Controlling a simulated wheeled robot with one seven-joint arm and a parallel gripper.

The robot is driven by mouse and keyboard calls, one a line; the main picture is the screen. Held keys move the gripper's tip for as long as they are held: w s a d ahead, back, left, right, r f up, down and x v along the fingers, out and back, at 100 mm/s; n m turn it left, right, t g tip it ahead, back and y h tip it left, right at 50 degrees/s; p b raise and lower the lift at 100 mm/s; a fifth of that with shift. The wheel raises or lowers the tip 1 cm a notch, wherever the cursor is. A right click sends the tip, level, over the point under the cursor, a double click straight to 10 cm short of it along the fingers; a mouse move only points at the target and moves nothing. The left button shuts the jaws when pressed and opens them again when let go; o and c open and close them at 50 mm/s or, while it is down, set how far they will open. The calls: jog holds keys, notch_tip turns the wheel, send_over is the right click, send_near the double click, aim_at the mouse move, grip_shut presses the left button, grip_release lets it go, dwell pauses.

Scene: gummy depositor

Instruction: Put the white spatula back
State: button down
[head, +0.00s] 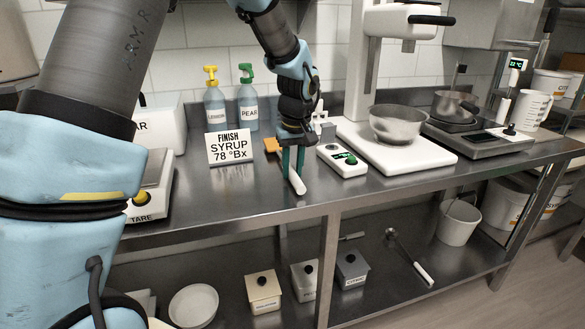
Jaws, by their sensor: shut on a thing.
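My gripper (293,162) points down over the steel counter, in front of the sign and near the counter's front half. Its teal fingers are shut on the white spatula (297,184). One white end of the spatula sticks out toward the counter's front edge. The rest of it is hidden by the fingers and wrist. I cannot tell whether the spatula touches the counter. An orange-brown flat piece (271,145) shows just left of the gripper; I cannot tell what it belongs to. A small white rack-like piece (320,122) stands behind the gripper, partly hidden.
A "FINISH SYRUP 78 °Bx" sign (230,147) stands left, before the lemon bottle (214,106) and pear bottle (248,104). Right of the gripper are a white control box (342,164) and a steel bowl (397,124) on a white machine base (425,155). The front counter strip is clear.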

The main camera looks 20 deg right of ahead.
jog(key=shift+f, duration=0.45)
jog(key=c, duration=0.6)
grip_release()
jog(key=shift+r, duration=0.1)
jog(key=r, duration=0.3)
jog(key=s+r+b, duration=0.1)
jog(key=r, duration=0.3)
jog(key=r+b, duration=0.1)
jog(key=r, duration=0.2)
jog(key=shift+s+a+r, duration=0.1)
jog(key=shift+s+r, duration=0.2)
jog(key=shift+s, duration=0.1)
